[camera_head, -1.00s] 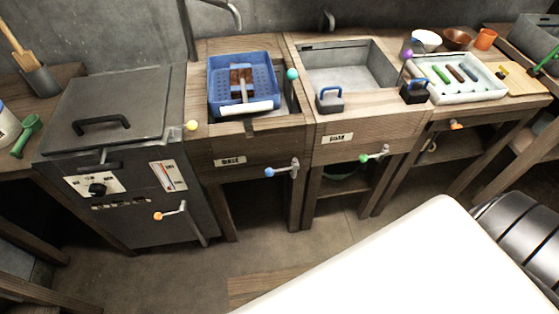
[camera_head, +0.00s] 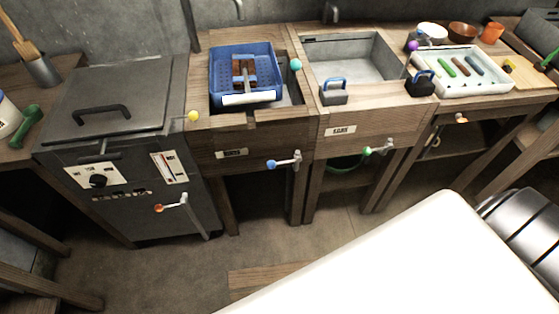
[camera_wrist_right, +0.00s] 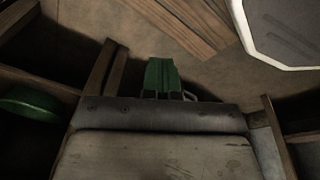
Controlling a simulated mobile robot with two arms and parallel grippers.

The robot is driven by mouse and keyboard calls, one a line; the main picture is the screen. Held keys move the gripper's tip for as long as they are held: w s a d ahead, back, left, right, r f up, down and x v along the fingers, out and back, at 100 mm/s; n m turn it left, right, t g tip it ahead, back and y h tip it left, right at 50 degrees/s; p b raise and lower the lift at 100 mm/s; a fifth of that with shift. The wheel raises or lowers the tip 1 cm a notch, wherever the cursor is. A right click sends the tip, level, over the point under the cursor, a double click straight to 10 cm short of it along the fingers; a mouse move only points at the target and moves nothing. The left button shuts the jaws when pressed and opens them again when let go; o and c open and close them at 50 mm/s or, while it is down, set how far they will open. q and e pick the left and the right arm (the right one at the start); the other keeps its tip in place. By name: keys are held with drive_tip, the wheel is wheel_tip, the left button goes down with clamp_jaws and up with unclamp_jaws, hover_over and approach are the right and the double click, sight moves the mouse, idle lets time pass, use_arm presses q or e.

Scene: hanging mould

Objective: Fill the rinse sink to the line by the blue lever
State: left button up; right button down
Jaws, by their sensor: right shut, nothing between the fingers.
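The blue lever (camera_head: 283,160) sticks out to the left from a pivot at the right front of the wooden cabinet, below the sink holding a blue basket (camera_head: 244,76). A grey open basin (camera_head: 352,60) stands to the right. Its inside looks bare; I cannot make out a water line. Front labels are too small to read, so I cannot tell which is the rinse sink. In the right wrist view my right gripper's green fingers (camera_wrist_right: 163,75) are together and empty, apart from any lever. My left gripper is not in view.
An orange lever (camera_head: 170,205) sits on the grey machine at left, and a green lever (camera_head: 378,149) below the grey basin. A white tray (camera_head: 457,73) stands further right. Open floor (camera_head: 265,235) lies in front; a green bowl (camera_wrist_right: 28,103) shows on a low shelf.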

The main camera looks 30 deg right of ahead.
drive_tip(key=w+d+r+n+t+y+b, duration=0.1)
drive_tip(key=w+r, duration=0.3)
drive_tip(key=w, duration=0.4)
drive_tip(key=w+d+r+b, duration=0.1)
drive_tip(key=w+d+r, duration=0.15)
drive_tip(key=w, duration=0.45)
drive_tip(key=n+y+b, duration=0.4)
drive_tip(key=n+y, duration=0.1)
drive_tip(key=n, duration=0.6)
approach(274, 162)
drive_tip(key=v, duration=0.7)
drive_tip(key=shift+w+a+g, duration=0.15)
drive_tip(key=shift+w+g, duration=0.15)
drive_tip(key=shift+g, duration=0.1)
drive_tip(key=shift+a+f, duration=0.1)
drive_tip(key=x, duration=1.3)
drive_tip(key=shift+w+a+f, duration=0.15)
drive_tip(key=shift+w+f, duration=0.15)
drive_tip(key=shift+f, duration=0.05)
